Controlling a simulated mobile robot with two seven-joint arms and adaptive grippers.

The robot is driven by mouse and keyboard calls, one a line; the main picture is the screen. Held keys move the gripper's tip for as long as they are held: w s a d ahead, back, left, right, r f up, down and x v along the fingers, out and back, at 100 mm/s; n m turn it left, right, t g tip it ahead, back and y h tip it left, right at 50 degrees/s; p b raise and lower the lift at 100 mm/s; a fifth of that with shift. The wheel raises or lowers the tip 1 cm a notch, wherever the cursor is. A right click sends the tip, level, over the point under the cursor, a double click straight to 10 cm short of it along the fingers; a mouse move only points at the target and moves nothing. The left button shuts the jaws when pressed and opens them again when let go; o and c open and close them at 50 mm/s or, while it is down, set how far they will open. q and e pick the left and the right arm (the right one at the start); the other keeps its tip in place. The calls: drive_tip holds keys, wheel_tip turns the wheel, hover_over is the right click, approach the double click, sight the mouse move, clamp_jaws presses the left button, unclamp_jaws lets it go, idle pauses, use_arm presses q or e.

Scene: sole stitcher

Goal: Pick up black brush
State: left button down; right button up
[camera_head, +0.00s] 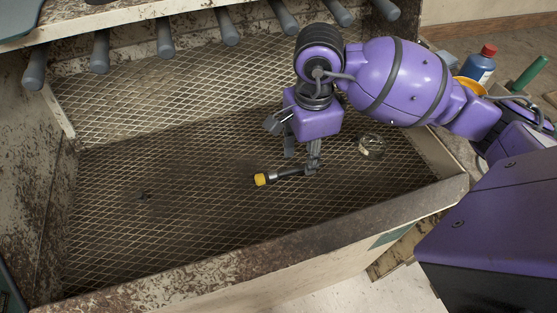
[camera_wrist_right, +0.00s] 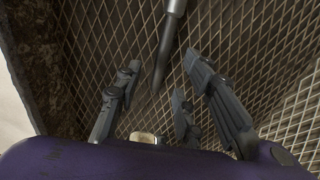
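The black brush (camera_head: 290,173) lies on the mesh floor of the metal tray, its yellow end pointing left in the head view. In the right wrist view, the brush's dark tapered handle (camera_wrist_right: 165,52) runs from the top edge toward the space between my fingers. My right gripper (camera_head: 293,150) is above the tray with its fingers pointing down, close over the brush's right end. The right wrist view shows the gripper (camera_wrist_right: 160,80) open, fingers spread to either side of the handle tip. Whether a finger touches the brush I cannot tell. My left gripper is out of view.
A small glass jar (camera_head: 371,147) stands on the mesh right of the gripper. The tray's front rim (camera_head: 250,243) is raised. Several grey pegs (camera_head: 165,38) hang over the back. A blue bottle with a red cap (camera_head: 480,66) stands outside on the right. The mesh left of the brush is mostly clear.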

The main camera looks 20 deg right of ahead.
sight(303, 166)
drive_tip(key=shift+f, duration=1.6)
clamp_jaws()
drive_tip(key=shift+r, duration=0.1)
